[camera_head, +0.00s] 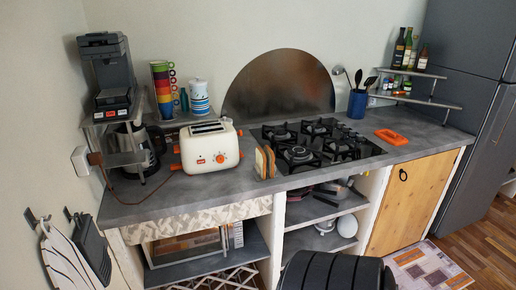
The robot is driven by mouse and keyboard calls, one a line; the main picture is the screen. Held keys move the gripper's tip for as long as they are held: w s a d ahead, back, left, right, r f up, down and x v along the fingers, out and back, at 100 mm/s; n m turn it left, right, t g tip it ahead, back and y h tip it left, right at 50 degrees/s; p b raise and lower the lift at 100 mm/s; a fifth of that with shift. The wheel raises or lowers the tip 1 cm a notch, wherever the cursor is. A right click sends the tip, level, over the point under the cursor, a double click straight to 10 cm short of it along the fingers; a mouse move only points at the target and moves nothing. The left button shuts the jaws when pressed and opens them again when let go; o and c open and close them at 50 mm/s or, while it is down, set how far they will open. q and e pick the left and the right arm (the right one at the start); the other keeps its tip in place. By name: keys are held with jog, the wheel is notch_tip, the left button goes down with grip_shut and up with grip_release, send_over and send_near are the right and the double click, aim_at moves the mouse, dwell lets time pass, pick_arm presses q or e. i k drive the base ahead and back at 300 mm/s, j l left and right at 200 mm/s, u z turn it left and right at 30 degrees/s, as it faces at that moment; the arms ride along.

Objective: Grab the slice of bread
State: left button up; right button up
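Bread (260,163) stands upright near the front edge of the grey counter, just right of the toaster. It looks like two slices side by side with pale faces and brown crusts; whether a holder keeps them up is too small to tell. A cream toaster (209,146) with orange knobs and feet stands left of the bread. Neither of my grippers shows in the head view.
A black gas hob (318,143) lies right of the bread. An orange object (391,137) and a blue utensil pot (357,104) are further right. A coffee machine (108,75) stands on the left shelf. Bare counter (185,190) lies before the toaster.

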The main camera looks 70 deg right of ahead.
aim_at(260, 160)
jog(key=k+l+z, duration=0.1)
jog(key=z, duration=1.95)
jog(key=i+l, duration=1)
jog(key=i, duration=0.2)
